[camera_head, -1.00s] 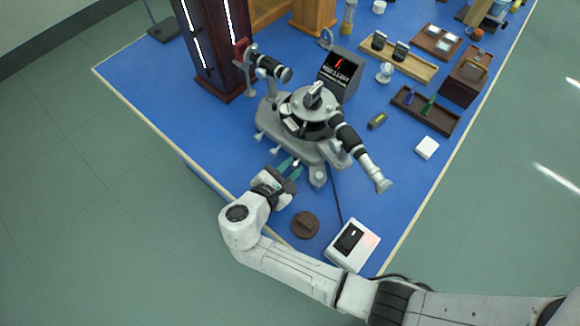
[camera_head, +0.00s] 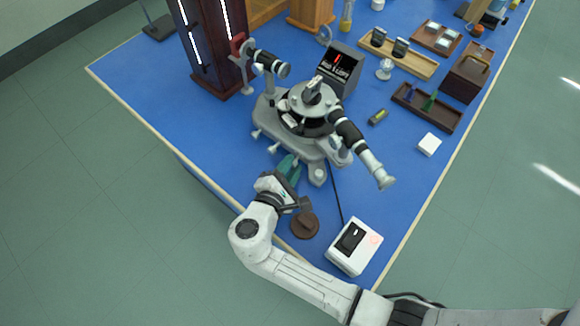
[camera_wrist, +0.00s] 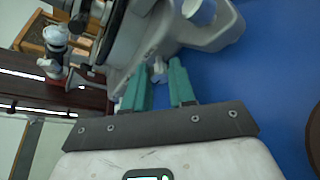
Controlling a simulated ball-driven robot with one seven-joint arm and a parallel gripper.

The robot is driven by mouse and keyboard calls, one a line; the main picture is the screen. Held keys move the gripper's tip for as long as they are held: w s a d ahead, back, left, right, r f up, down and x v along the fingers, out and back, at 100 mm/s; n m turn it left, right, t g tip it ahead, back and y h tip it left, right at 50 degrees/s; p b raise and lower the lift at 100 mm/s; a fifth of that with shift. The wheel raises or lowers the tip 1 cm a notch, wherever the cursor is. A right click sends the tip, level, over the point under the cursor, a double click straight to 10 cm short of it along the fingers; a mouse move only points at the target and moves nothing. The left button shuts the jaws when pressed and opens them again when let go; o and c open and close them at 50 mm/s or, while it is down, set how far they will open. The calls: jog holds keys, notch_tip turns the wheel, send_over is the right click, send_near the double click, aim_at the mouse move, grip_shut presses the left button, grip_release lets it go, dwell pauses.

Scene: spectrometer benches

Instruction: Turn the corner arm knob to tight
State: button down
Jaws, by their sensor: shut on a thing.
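The grey spectrometer (camera_head: 312,100) stands on the blue bench, with its black telescope tube pointing to the lower right. Small silver knobs stick out from its base on the near side, such as one at the left (camera_head: 256,134) and another (camera_head: 274,148) beside it. My gripper (camera_head: 289,164) reaches the near edge of the base, its teal fingers close together. In the wrist view the teal fingers (camera_wrist: 160,80) stand either side of a small silver knob (camera_wrist: 158,68) at the base's edge. The grip itself is partly hidden, and no tightness mark is legible.
A brown round disc (camera_head: 305,225) lies right of my wrist, and a white switch box (camera_head: 354,247) stands near the bench's front corner. A black display (camera_head: 340,70) is behind the spectrometer. Blue bench top (camera_head: 160,85) is clear at the left.

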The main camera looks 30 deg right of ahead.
jog(key=c, duration=0.9)
grip_release()
jog(key=shift+c, duration=0.2)
jog(key=b+v, duration=0.1)
jog(key=v, duration=0.8)
jog(key=shift+s+a, duration=0.15)
jog(key=shift+a, duration=0.15)
jog(key=shift+s+a+r, duration=0.25)
jog(key=shift+s+a, duration=0.05)
jog(key=shift+a, duration=0.15)
